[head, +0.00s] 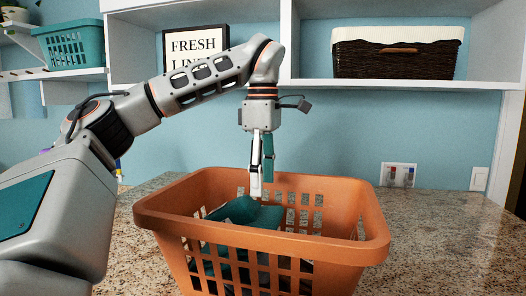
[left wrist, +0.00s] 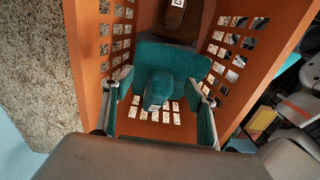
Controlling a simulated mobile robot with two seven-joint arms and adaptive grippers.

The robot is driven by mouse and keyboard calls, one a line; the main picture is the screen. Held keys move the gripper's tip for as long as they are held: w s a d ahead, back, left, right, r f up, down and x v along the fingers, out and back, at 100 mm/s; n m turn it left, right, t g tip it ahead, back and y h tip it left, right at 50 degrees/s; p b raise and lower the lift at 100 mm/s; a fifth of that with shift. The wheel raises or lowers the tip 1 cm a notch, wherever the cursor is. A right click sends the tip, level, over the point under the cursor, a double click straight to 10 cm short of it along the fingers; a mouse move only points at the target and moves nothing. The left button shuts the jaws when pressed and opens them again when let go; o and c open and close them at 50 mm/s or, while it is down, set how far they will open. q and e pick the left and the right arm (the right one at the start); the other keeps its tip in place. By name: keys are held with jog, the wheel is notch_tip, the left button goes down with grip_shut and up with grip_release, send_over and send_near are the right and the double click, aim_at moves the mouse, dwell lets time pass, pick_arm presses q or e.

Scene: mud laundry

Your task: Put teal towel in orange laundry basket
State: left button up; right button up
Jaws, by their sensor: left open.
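The orange laundry basket (head: 165,215) stands on the granite counter and also fills much of the left wrist view (left wrist: 92,55). The teal towel (head: 245,212) lies bunched inside it; in the left wrist view the towel (left wrist: 172,57) has a raised fold toward the gripper. My left gripper (head: 262,180) points down over the basket, its fingertips just above the towel at the rim's height. It is open, and in the left wrist view its fingers (left wrist: 165,112) stand apart on either side of the fold, with nothing gripped. My right gripper is not in view.
A dark brown thing (left wrist: 182,22) shows beyond the towel; I cannot tell what it is. A shelf above holds a dark wicker basket (head: 395,58) and a framed sign (head: 192,45). A teal basket (head: 72,45) is at upper left. The counter (head: 455,235) is clear at right.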

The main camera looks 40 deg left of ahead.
pick_arm(q)
notch_tip(320, 180, up, 10)
jog(key=shift+f, duration=0.25)
jog(key=shift+s+f, duration=0.1)
dwell(0.5)
